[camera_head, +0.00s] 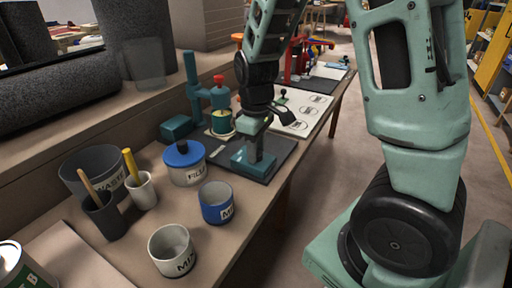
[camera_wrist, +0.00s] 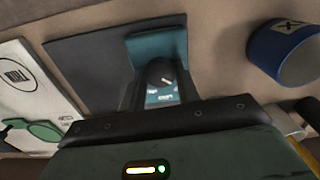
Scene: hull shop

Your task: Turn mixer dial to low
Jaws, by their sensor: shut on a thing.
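The mixer dial (camera_wrist: 160,72) is a dark round knob with a light pointer line, on a teal control box (camera_wrist: 125,52). In the wrist view I see pale marks beside the knob, too small to read, so I cannot tell its setting. My gripper (camera_head: 257,155) points down over the teal box in the head view, which shows at the box's front (camera_head: 240,163). The fingers are shut on the dial. In the head view they hide the knob. The box sits on a dark mat (camera_head: 283,150).
A blue cup (camera_head: 217,203), a white cup (camera_head: 172,250), a blue-lidded pot (camera_head: 185,163) and a grey bin (camera_head: 92,163) stand on the bench. A teal stand (camera_head: 190,80) with a green tub (camera_head: 221,124) is behind the box. A white board (camera_head: 305,108) lies beyond the mat.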

